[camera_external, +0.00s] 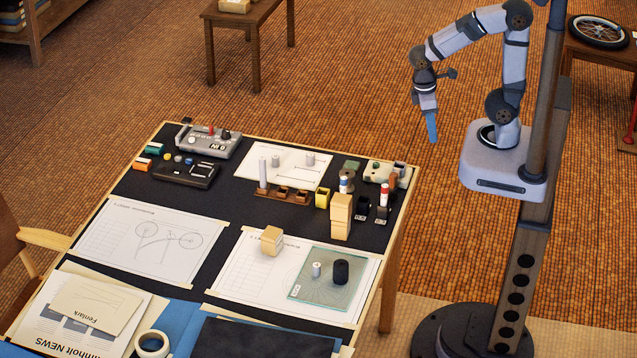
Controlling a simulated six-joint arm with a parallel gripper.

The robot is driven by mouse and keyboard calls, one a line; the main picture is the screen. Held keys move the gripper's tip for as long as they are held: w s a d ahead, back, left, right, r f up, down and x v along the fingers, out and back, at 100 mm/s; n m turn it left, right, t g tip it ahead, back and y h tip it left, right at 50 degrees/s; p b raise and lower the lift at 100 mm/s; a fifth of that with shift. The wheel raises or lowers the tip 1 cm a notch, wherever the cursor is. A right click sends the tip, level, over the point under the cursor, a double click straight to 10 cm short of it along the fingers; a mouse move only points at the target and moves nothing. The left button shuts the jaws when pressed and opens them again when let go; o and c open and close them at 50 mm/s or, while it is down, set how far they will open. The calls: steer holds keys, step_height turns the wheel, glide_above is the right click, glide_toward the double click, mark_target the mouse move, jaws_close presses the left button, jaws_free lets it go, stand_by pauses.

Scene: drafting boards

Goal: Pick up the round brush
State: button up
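My gripper (432,132), with blue fingers, hangs in the air beyond the table's right side, pointing down, with nothing seen in it. It is too small and side-on to tell whether the fingers are open or shut. I cannot tell for certain which thing is the round brush. A short dark cylinder (341,271), possibly the brush, stands on the green mat (316,293) at the table's front right, well apart from my gripper. A smaller white cylinder (316,269) stands just left of it.
A wooden block (271,241) sits left of the mat, and a tall wooden block stack (341,216) stands behind it. Several small containers crowd the table's back right. A wooden rack (282,194), grey device (208,139) and tape roll (152,344) lie further left. Drawing sheets (150,240) lie flat.

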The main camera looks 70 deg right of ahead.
steer(key=w+a+n+t+h+b, duration=0.2)
steer(key=a+n+t+h+b, duration=0.4)
steer(key=n, duration=0.5)
steer(key=w+a+n+t+h+b, duration=0.3)
steer(key=a+n+t+h, duration=0.4)
steer(key=n, duration=0.3)
steer(key=g, duration=0.1)
glide_toward(396, 180)
steer(key=x, duration=0.4)
steer(key=shift+w+r, duration=0.15)
steer(key=shift+r, duration=0.2)
steer(key=shift+f, duration=0.7)
steer(key=shift+r+p+x, duration=0.15)
steer(key=shift+p+x, duration=0.4)
steer(key=shift+x, duration=0.9)
steer(key=shift+r+p+x, duration=0.2)
steer(key=shift+p+x, duration=0.35)
steer(key=shift+x, duration=1.65)
steer(key=shift+f, duration=0.15)
